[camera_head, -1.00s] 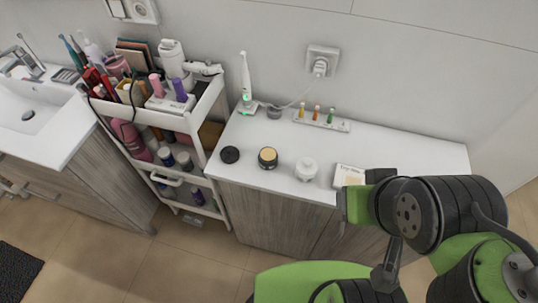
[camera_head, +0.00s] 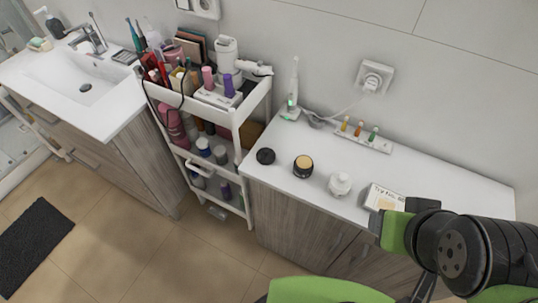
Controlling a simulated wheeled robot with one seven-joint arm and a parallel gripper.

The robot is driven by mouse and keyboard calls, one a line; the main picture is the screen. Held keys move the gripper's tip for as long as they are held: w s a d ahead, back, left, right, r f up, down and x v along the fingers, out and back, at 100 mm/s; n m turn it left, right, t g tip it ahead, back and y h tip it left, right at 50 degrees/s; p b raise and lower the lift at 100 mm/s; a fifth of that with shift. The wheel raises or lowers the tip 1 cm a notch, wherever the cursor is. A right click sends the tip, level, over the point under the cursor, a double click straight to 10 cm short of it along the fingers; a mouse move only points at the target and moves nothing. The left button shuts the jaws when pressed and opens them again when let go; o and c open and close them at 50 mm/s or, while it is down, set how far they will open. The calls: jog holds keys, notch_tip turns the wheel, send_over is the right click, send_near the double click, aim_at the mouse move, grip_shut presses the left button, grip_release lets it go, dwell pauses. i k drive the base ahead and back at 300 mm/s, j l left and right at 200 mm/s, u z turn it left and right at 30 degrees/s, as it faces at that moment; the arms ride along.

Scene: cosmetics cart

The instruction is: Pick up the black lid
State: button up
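The black lid (camera_head: 265,156) is a small round dark disc. It lies flat on the white countertop (camera_head: 440,185), near the counter's left end beside the cart. My arm reaches in from the lower right. My gripper (camera_head: 375,222) is at the front edge of the counter, over or near a white card, well to the right of the lid and apart from it. The fingers are small and partly hidden by the arm, so I cannot tell if they are open or shut.
An open jar (camera_head: 303,166) and a white jar (camera_head: 340,184) stand right of the lid. An electric toothbrush (camera_head: 292,92), a rack of small bottles (camera_head: 362,136) and a wall socket (camera_head: 375,76) are behind. The full cosmetics cart (camera_head: 240,120) stands left. The card (camera_head: 384,198) lies near my gripper.

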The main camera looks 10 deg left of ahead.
aim_at(266, 156)
jog(key=i+j+u, duration=0.15)
jog(key=j, duration=0.3)
jog(key=i+j+u, duration=0.15)
jog(key=j, duration=0.3)
jog(key=i+j+u, duration=0.15)
jog(key=j, duration=0.25)
jog(key=i+j+u, duration=0.15)
jog(key=j, duration=0.25)
jog(key=i, duration=0.05)
